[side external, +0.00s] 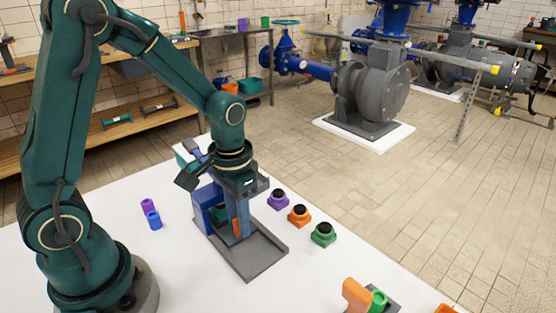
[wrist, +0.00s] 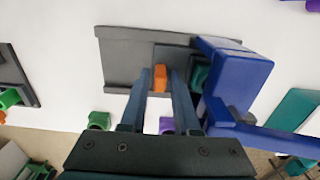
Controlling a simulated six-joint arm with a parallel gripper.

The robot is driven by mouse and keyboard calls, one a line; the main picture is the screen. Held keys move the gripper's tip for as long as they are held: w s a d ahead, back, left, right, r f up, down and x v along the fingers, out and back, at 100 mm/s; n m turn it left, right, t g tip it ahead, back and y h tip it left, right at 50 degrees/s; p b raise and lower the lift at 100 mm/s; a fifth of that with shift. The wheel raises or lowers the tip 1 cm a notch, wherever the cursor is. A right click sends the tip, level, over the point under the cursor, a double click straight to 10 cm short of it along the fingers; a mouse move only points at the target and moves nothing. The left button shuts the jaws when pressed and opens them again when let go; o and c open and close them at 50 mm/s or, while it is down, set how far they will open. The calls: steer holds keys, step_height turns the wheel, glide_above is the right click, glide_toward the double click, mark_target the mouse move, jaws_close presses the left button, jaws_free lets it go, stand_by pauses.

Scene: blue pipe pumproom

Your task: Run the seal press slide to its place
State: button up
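The seal press has a grey base with a flat track (side external: 258,255) and a blue frame (side external: 207,205) at one end; the blue frame also shows in the wrist view (wrist: 238,80). An upright orange handle (wrist: 160,76) stands over the track, beside the blue frame. My gripper (wrist: 161,78) points down, with its two blue fingers on either side of the handle. A narrow gap seems to show between the handle and the fingers. In the side view my gripper (side external: 237,222) covers most of the handle. A green part (wrist: 199,76) shows inside the frame, partly hidden.
Purple (side external: 278,200), orange (side external: 299,215) and green (side external: 323,234) pieces with black tops stand right of the press. A purple and a blue cylinder (side external: 153,218) stand left. Another fixture with an orange part (side external: 356,294) is at the front right. White table lies clear between.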

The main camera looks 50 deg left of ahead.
jaws_close()
stand_by(1.4)
